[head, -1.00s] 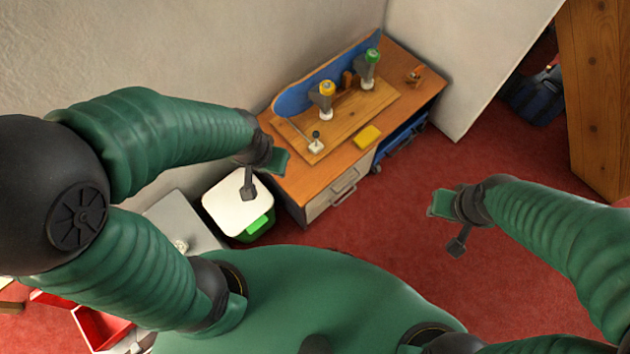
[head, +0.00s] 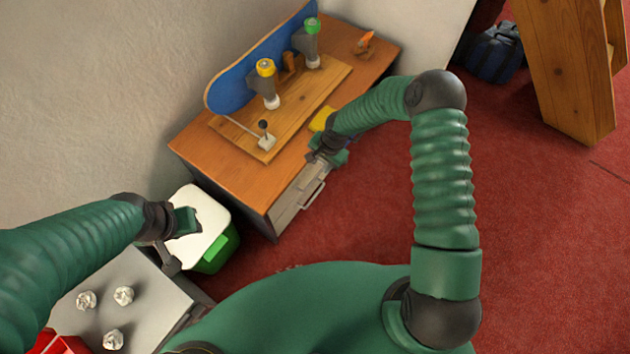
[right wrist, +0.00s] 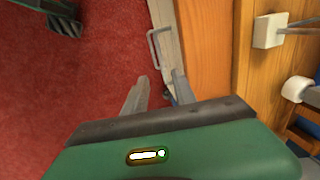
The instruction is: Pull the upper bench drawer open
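The bench (head: 232,165) has a wooden top and pale grey drawer fronts (head: 287,205) on its front side, which look closed. A bar handle (head: 313,194) shows in the head view; my right gripper partly hides the area above it. My right gripper (head: 328,158) is at the bench's front edge, near the top of the drawer fronts. In the right wrist view its two grey fingers (right wrist: 160,76) are apart with nothing between them, and a bar handle (right wrist: 153,48) lies beyond their tips. My left gripper (head: 184,238) hangs over the white-lidded bin; its fingers are unclear.
A blue skateboard deck (head: 240,85), a wooden board (head: 240,130) with yellow- and green-topped tools, and a yellow block (head: 322,118) are on the bench. The white-lidded bin (head: 206,212) stands left of the drawers. Red floor (head: 370,220) is clear before the bench.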

